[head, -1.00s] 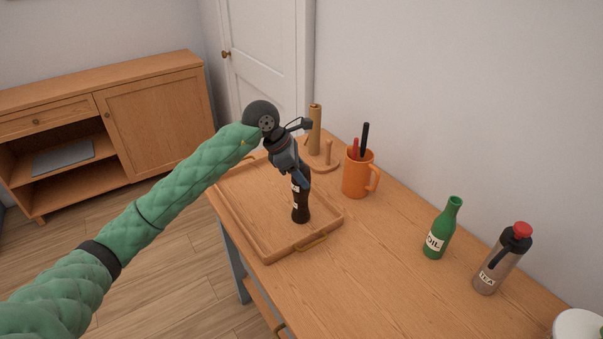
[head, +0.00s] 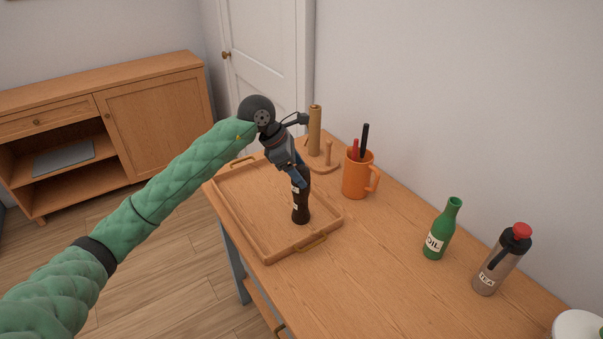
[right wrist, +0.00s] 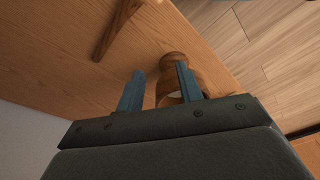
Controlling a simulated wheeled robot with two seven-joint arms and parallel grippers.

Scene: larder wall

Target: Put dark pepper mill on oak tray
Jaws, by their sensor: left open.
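The dark pepper mill (head: 300,208) stands upright on the oak tray (head: 247,220), near its right side. My left gripper (head: 302,180) is open at the mill's upper part, slightly to its left in the picture, and hides some of it. I cannot tell whether the fingers touch the mill. My right gripper shows only in the right wrist view (right wrist: 160,73), with its two fingers apart. A turned wooden object (right wrist: 172,72) shows beyond and between these fingers, and nothing is visibly gripped.
Behind the tray stand a wooden peg stand (head: 315,135) and an orange mug (head: 357,178) with utensils. A green oil bottle (head: 440,232) and a tea flask (head: 500,262) stand to the right. The table (head: 370,270) is clear between the tray and the bottle.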

